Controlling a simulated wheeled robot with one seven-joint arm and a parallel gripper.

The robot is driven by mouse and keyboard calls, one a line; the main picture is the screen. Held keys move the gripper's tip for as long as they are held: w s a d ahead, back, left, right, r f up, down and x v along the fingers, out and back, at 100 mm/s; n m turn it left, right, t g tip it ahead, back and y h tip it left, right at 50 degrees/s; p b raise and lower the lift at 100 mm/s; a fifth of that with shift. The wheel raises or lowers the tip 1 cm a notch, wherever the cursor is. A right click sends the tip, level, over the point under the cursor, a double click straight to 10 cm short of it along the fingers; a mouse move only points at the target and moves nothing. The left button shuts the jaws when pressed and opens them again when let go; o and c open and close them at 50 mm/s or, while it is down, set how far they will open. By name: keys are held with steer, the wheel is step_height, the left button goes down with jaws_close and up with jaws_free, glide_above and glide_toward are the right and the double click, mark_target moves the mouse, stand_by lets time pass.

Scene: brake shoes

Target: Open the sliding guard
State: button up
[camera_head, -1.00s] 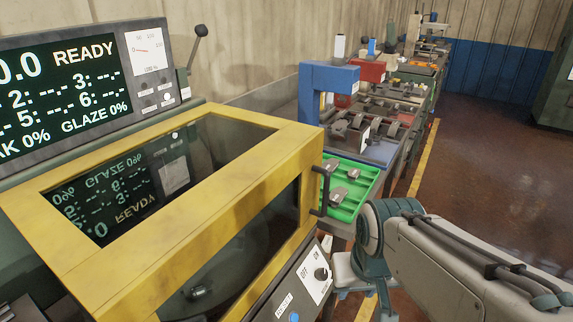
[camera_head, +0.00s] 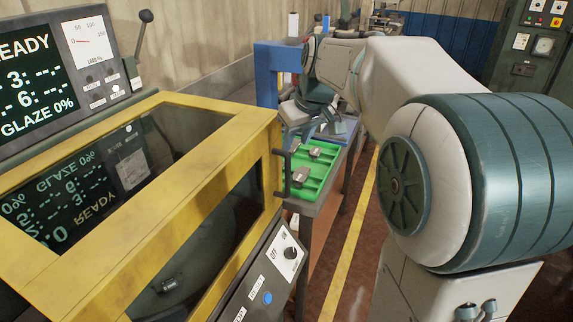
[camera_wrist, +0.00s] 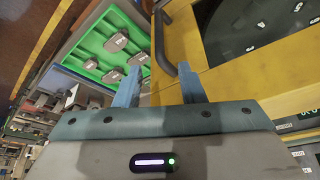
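The sliding guard (camera_head: 215,145) is a yellow frame with dark see-through panels, closed over the machine at the left of the head view. Its dark bar handle (camera_head: 287,175) stands on the right end of the frame. In the wrist view the handle (camera_wrist: 160,45) is at top centre, beside the yellow guard (camera_wrist: 225,82). My gripper (camera_wrist: 158,70) is open, its two blue-grey fingers apart. The lower part of the handle appears between the fingertips in that view; contact cannot be told. In the head view my gripper is small, above the green tray beyond the handle.
A green tray (camera_head: 318,181) with several brake shoes lies beside the guard's right end. A blue press frame (camera_head: 267,75) stands behind it. A control panel with a knob (camera_head: 290,253) and a blue button (camera_head: 267,298) is below the guard. Open floor lies right of the bench.

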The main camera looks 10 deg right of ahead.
mark_target(289, 163)
steer(key=x, duration=1.1)
steer(key=shift+f, duration=0.3)
jaws_close()
steer(key=shift+d, duration=0.1)
